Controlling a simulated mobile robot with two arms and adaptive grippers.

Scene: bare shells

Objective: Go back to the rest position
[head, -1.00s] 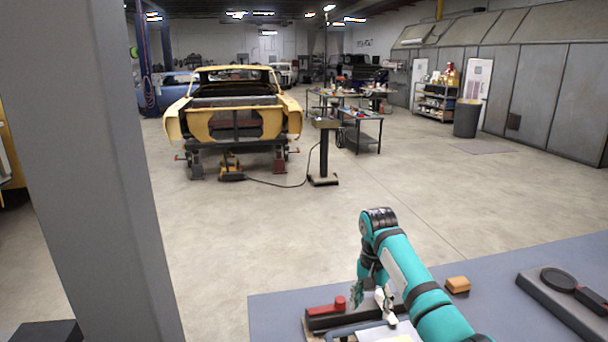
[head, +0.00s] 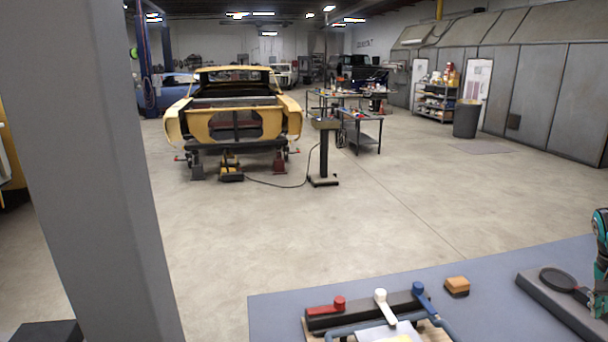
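My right arm (head: 600,235) shows only in part at the right edge of the head view, teal and black. A dark green part, perhaps of the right gripper, hangs at the edge above the grey tray; its fingertips cannot be made out. My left gripper is not in view. On the grey-blue table (head: 278,312) stands a black block with a red lever (head: 326,306), a white lever (head: 384,305) and a blue lever (head: 424,297). No gripper touches these levers.
A small orange-brown block (head: 457,285) lies on the table. A grey tray (head: 565,310) holds a black magnifier-like tool (head: 558,280). A grey pillar (head: 95,170) stands at left. Beyond the table is open floor, with a yellow car body (head: 235,115).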

